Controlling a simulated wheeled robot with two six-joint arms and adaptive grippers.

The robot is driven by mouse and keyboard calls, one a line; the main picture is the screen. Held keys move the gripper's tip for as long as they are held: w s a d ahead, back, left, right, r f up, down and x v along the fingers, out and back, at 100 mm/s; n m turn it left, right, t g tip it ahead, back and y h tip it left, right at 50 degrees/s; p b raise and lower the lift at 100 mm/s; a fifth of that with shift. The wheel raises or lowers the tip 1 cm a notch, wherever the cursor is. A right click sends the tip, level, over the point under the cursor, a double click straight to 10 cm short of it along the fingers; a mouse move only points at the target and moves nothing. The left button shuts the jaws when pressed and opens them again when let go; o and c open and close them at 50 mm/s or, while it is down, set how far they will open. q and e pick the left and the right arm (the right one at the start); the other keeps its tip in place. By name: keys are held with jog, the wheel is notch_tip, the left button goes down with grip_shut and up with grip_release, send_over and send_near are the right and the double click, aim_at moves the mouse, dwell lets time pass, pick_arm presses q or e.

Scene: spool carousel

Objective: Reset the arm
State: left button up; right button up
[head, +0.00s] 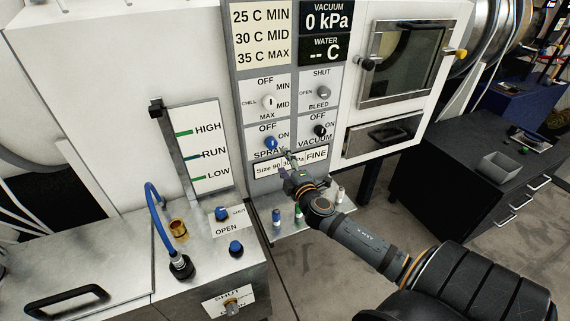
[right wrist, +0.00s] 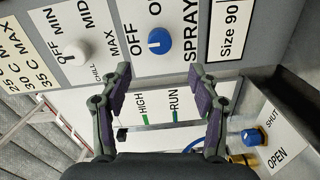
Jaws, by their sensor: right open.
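My right gripper (head: 287,162) is in front of the lower control panel, close to the blue SPRAY knob (head: 270,142) and the "Size 90" label. In the right wrist view my gripper (right wrist: 161,85) has its two fingers spread wide with nothing between them. The SPRAY knob (right wrist: 159,41) stands beyond the fingertips there, apart from them. The white CHILL knob (right wrist: 75,51) is to its left, and it also shows in the head view (head: 268,101). The black VACUUM knob (head: 320,130) is to the right of the SPRAY knob. My left gripper is not in view.
A HIGH/RUN/LOW gauge (head: 203,152) stands left of the panel. A bench with a blue hose (head: 153,205) and blue knobs is at lower left. Several small cylinders (head: 298,215) stand below the panel. A windowed door (head: 404,62) and a dark drawer cabinet (head: 445,165) are at right.

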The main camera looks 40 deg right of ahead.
dwell(0.4)
jog(key=s+a+f+m+g+y, duration=0.1)
jog(key=s+a+f+m+g, duration=0.35)
jog(key=s, duration=0.35)
jog(key=s+a+f+m+g+y, duration=0.1)
jog(key=s+a+f+m+g, duration=0.35)
jog(key=s, duration=0.45)
jog(key=s+a+f+m+g+y, duration=0.1)
jog(key=s+a+f+m+g, duration=0.4)
jog(key=s, duration=0.3)
jog(key=s+d+f+n, duration=0.1)
jog(key=s+f, duration=0.1)
jog(key=f, duration=1.1)
jog(key=s+d+f, duration=0.1)
jog(key=f, duration=1.3)
jog(key=s+f+g, duration=0.1)
jog(key=s+f, duration=1.5)
jog(key=s, duration=0.2)
jog(key=shift+s+d+g, duration=0.25)
jog(key=shift+d+g, duration=0.1)
jog(key=shift+g, duration=0.05)
